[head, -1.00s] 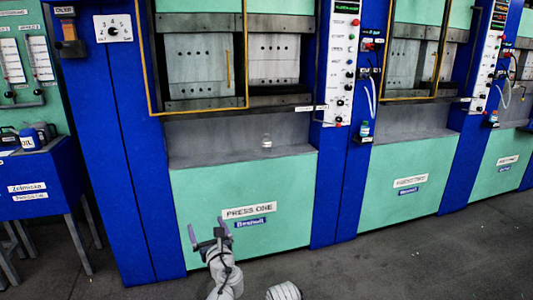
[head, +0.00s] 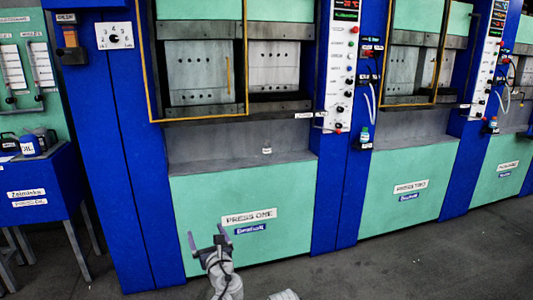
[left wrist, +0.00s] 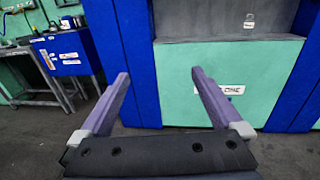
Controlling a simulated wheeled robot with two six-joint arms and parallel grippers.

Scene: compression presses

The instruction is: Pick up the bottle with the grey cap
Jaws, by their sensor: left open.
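A small clear bottle with a pale label (head: 267,150) stands on the grey ledge of the press marked PRESS ONE. It also shows in the left wrist view (left wrist: 249,21), near the top right. It is too small to tell its cap colour. My left gripper (head: 207,236) is open and empty, in front of the green lower panel, below and left of the bottle and well apart from it. In the left wrist view its two purple fingers (left wrist: 159,75) are spread with nothing between them.
Another bottle with a greenish cap (head: 365,134) stands by the blue column right of the press. A blue table (head: 40,185) with containers, including a jug (head: 29,145), is at the left. The ledge (head: 215,163) around the small bottle is clear. Grey floor lies in front.

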